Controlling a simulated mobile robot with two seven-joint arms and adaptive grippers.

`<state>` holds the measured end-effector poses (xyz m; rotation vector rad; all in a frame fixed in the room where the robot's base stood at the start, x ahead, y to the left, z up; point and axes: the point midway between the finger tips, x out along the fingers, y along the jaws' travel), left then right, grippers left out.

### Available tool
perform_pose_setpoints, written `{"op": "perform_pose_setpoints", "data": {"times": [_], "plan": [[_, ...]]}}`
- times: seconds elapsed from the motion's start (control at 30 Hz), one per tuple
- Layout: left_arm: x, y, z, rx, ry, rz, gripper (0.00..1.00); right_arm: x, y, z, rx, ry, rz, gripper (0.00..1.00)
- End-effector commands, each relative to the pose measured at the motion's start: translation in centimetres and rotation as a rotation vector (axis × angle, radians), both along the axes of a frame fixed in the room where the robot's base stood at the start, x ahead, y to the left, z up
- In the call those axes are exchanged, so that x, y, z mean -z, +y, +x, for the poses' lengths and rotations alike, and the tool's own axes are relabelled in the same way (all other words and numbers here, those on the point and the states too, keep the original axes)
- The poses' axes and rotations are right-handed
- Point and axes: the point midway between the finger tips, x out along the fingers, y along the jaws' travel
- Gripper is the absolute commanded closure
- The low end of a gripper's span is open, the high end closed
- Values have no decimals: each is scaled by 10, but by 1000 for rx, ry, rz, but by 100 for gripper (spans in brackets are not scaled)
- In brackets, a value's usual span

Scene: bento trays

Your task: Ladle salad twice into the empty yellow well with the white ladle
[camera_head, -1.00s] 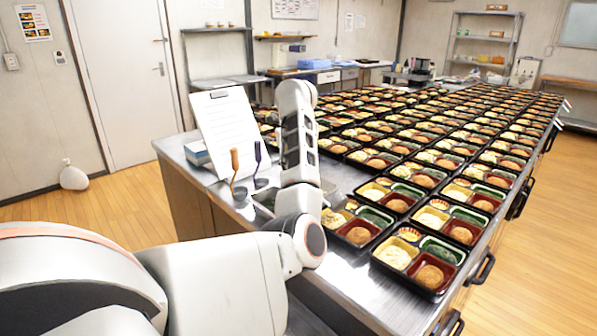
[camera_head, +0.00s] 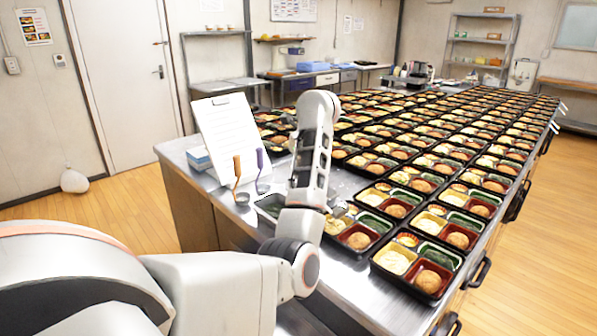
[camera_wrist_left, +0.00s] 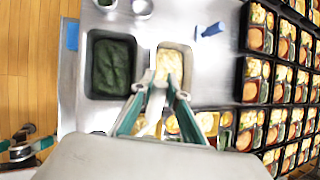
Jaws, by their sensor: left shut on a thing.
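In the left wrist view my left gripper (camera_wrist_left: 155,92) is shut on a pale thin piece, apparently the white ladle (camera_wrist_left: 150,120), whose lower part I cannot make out. The fingers are over the near end of a steel pan of pale salad (camera_wrist_left: 172,62). In the head view my own arm hides that pan and most of the gripper. A bento tray (camera_head: 345,248) stands beside the arm; its yellow well (camera_head: 333,226) is partly covered, and I cannot tell how full it is.
A pan of dark green food (camera_wrist_left: 110,65) is left of the salad pan. Two cups with an orange-handled ladle (camera_head: 238,172) and a purple-handled ladle (camera_head: 260,165) stand near a white clipboard (camera_head: 225,135). Filled trays (camera_head: 415,265) crowd the counter to the right.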

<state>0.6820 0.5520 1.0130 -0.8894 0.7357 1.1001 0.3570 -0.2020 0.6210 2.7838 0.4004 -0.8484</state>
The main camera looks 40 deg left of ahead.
Motion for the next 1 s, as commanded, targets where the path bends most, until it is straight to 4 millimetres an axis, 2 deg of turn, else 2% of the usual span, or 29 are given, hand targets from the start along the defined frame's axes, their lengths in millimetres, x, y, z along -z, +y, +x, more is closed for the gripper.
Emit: {"op": "perform_pose_setpoints", "data": {"times": [0.23, 0.47, 0.87, 1.0], "plan": [[-11, -14, 0, 7, -8, 105, 100, 5, 1, -6, -1, 14, 3, 60], [-34, -34, -2, 8, -21, 287, 100, 8, 0, -6, 0, 16, -1, 60], [-66, -81, -5, 7, -47, 634, 100, 16, -3, -6, -1, 17, -15, 60], [-65, -102, -6, 9, -53, 762, 100, 29, -5, -8, -3, 23, -24, 60]]}}
